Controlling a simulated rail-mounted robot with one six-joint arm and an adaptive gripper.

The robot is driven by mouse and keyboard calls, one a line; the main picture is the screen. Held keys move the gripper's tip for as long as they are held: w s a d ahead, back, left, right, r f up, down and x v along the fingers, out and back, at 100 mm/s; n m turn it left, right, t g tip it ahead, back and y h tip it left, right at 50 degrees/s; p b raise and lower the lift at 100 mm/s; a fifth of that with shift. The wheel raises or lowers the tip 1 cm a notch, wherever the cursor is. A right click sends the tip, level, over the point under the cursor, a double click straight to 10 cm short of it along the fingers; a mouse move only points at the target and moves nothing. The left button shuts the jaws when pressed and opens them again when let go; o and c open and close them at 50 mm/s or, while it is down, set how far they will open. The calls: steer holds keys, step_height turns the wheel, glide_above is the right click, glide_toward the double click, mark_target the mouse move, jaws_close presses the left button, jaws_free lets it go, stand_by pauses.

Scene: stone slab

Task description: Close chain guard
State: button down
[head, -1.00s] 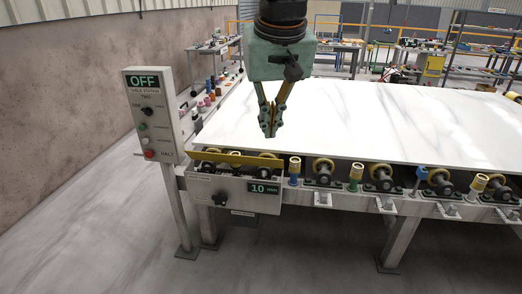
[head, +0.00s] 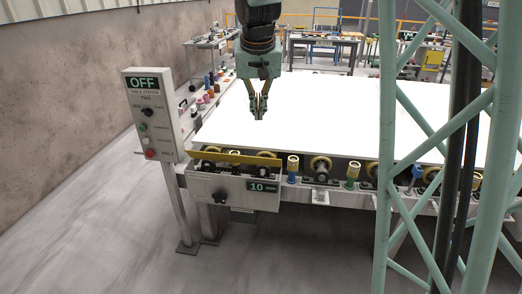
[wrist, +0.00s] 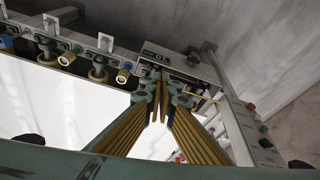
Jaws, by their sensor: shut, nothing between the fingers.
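The chain guard (head: 235,157) is a long yellow flap at the front left corner of the slab table. It stands raised and tilted, with dark rollers showing beneath it, above a grey housing (head: 216,186) with a "10" display. A thin yellow strip that looks like its edge shows in the wrist view (wrist: 203,95), partly hidden by my fingers. My gripper (head: 259,117) is shut and empty. It points down above the white slab (head: 330,105), behind the guard and apart from it. In the wrist view my gripper (wrist: 160,98) points toward the housing.
A control post (head: 152,112) reading OFF stands left of the guard. Brass-topped posts (head: 293,168) and rollers (head: 320,168) line the table's front edge. A cart with coloured items (head: 212,85) stands behind left. The floor in front is clear.

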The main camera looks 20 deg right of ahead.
steer(key=w+d+f+m+p, duration=0.1)
steer(key=w+d+f+p, duration=0.15)
steer(key=w+f, duration=0.4)
steer(key=w+d+f+p, duration=0.2)
steer(key=w+d+f, duration=0.15)
steer(key=w, duration=0.55)
steer(key=m+p, duration=0.2)
steer(key=p, duration=0.1)
glide_above(261, 158)
step_height(261, 158, down, 13)
steer(key=shift+w+d+r+h, duration=0.2)
steer(key=shift+w+h, duration=0.2)
steer(key=shift+w, duration=0.05)
steer(key=shift+f, duration=0.1)
steer(key=shift+f+p, duration=0.6)
steer(key=shift+f, duration=5.1)
steer(key=shift+s+a+f+b, duration=0.1)
steer(key=shift+a+f+b, duration=0.05)
steer(key=shift+b, duration=0.35)
